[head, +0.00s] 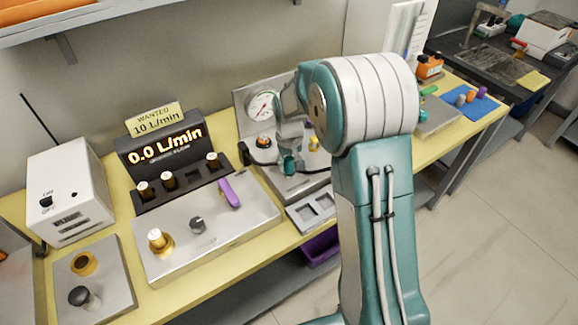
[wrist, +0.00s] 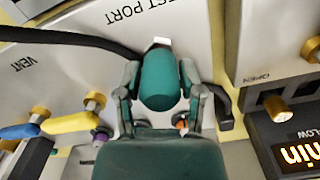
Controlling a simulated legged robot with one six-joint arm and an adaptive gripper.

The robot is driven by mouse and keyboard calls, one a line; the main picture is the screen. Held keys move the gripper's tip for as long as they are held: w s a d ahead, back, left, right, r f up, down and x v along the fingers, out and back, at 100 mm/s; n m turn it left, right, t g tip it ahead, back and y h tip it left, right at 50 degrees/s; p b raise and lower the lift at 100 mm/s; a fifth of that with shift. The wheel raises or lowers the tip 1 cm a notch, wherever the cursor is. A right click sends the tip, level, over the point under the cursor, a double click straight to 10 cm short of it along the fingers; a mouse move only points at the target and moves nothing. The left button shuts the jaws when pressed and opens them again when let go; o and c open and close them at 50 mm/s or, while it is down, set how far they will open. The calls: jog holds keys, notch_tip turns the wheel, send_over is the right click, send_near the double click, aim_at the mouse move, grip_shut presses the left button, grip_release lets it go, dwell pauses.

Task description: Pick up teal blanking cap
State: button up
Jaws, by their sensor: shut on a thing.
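The teal blanking cap (wrist: 160,80) sits between the two fingers of my gripper (wrist: 158,92) in the wrist view, and the fingers are shut on its sides. The cap's far end lies near the plate marked TEST PORT (wrist: 130,40), with a small white piece (wrist: 162,41) just beyond it. I cannot tell whether the cap touches the plate. In the head view the teal cap (head: 290,165) shows small below my gripper (head: 291,152), over the grey test panel (head: 305,187). My arm hides part of the panel.
A pressure gauge (head: 263,105) stands behind my gripper. The flow display (head: 165,150) reads 0.0 L/min. A purple lever (head: 229,193) is on the panel to the left. Yellow and blue levers (wrist: 70,123) show in the wrist view.

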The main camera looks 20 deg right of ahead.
jog(key=s+r, duration=1.1)
jog(key=s, duration=0.3)
jog(key=shift+r, duration=0.35)
jog(key=shift+a, duration=0.1)
jog(key=shift+r, duration=2.3)
notch_tip(320, 180, up, 3)
